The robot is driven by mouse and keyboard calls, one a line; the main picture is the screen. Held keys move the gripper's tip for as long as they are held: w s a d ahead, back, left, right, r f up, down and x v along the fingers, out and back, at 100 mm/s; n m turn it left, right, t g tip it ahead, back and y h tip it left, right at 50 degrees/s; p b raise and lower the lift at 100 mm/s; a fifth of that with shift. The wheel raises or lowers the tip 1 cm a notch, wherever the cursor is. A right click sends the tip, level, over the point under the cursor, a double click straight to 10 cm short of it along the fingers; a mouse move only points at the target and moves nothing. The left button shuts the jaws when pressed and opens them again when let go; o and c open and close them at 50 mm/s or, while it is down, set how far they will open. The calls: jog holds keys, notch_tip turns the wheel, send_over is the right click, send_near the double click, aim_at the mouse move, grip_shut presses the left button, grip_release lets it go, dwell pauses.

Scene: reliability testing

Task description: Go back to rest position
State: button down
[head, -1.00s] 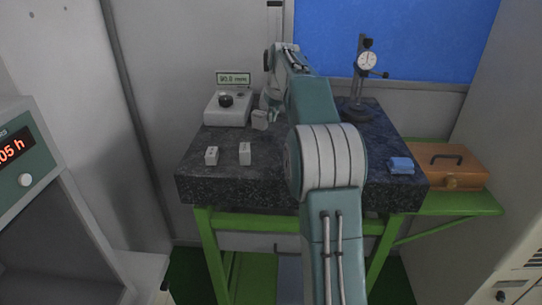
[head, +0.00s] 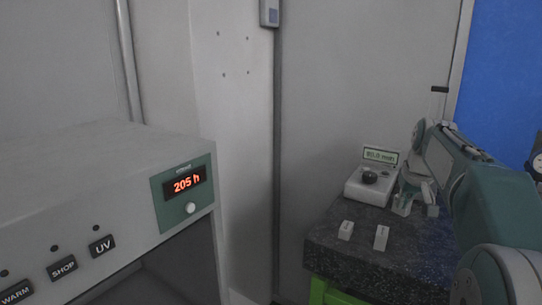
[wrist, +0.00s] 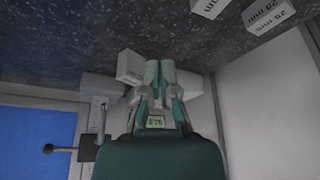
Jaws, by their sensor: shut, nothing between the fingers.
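My gripper (head: 405,206) hangs low over the granite table (head: 365,250) at the right of the head view, in front of the gauge box with the knob (head: 370,186). In the wrist view my gripper (wrist: 160,70) has its teal fingertips together, with nothing between them. A small pale block (wrist: 130,67) is close beside the fingertips; I cannot tell whether they touch. My arm reaches in from the right edge of the head view, still extended over the table.
Two pale blocks, left (head: 346,230) and right (head: 381,238), stand near the table's front. A grey cabinet with a 205 h display (head: 187,184) fills the left. A dial stand (head: 538,165) is cut off at right.

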jog(key=s+a+r, duration=0.1)
jog(key=s+a, duration=0.6)
jog(key=s, duration=0.1)
jog(key=s+a+f, duration=0.3)
jog(key=s, duration=0.4)
jog(key=s+a+f+t, duration=0.1)
jog(key=s+a+f, duration=0.2)
jog(key=s, duration=0.5)
jog(key=s+a+f, duration=0.4)
jog(key=s, duration=0.3)
jog(key=shift+s+f+n, duration=0.35)
jog(key=shift+f+n, duration=0.05)
